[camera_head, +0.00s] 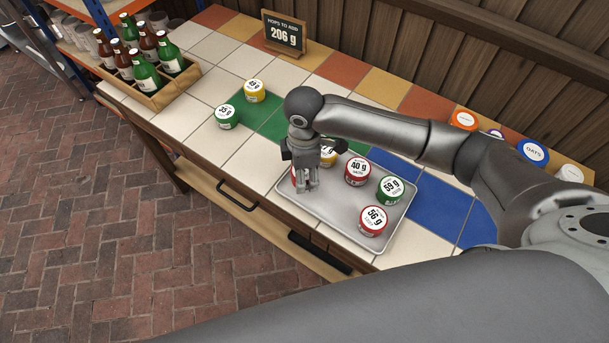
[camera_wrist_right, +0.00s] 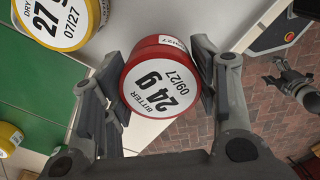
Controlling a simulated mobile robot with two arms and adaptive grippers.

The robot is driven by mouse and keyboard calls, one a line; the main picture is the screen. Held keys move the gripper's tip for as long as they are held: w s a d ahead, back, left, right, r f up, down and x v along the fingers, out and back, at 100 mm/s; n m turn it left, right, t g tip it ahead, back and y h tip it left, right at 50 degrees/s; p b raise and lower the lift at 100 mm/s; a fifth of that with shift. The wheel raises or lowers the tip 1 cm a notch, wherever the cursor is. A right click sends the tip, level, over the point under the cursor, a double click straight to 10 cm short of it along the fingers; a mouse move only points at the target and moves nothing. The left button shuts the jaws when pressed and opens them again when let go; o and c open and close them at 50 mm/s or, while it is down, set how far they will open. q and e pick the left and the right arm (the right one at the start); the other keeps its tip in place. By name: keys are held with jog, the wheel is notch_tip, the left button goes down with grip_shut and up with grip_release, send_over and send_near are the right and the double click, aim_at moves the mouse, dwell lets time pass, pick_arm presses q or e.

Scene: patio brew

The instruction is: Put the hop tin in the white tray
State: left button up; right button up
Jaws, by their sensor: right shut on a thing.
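My right gripper (camera_head: 306,186) is shut on a red tin labelled 24 g, at the left corner of the white tray (camera_head: 325,218). In the right wrist view the red 24 g tin (camera_wrist_right: 160,82) sits between the fingers, its white lid showing. I cannot tell whether it touches the tray. The tray holds a yellow 27 g tin (camera_head: 329,157) partly hidden by the gripper, a red 40 g tin (camera_head: 357,172), a green 59 g tin (camera_head: 390,190) and a red 56 g tin (camera_head: 373,220). My left gripper (camera_wrist_right: 293,82) appears small in the right wrist view, its opening unclear.
A green 35 g tin (camera_head: 227,117) and a yellow tin (camera_head: 255,91) stand on the tiles left of the tray. A sign (camera_head: 284,34) reads 206 g. A wooden crate (camera_head: 150,97) of bottles is at the far left. More tins, including OATS (camera_head: 533,150), stand at right.

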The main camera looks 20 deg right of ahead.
jog(key=shift+s+f, duration=0.1)
jog(key=shift+f, duration=1.05)
jog(key=o, duration=1)
jog(key=shift+f, duration=0.1)
notch_tip(320, 180, up, 12)
jog(key=shift+r, duration=0.2)
jog(key=shift+f, duration=0.1)
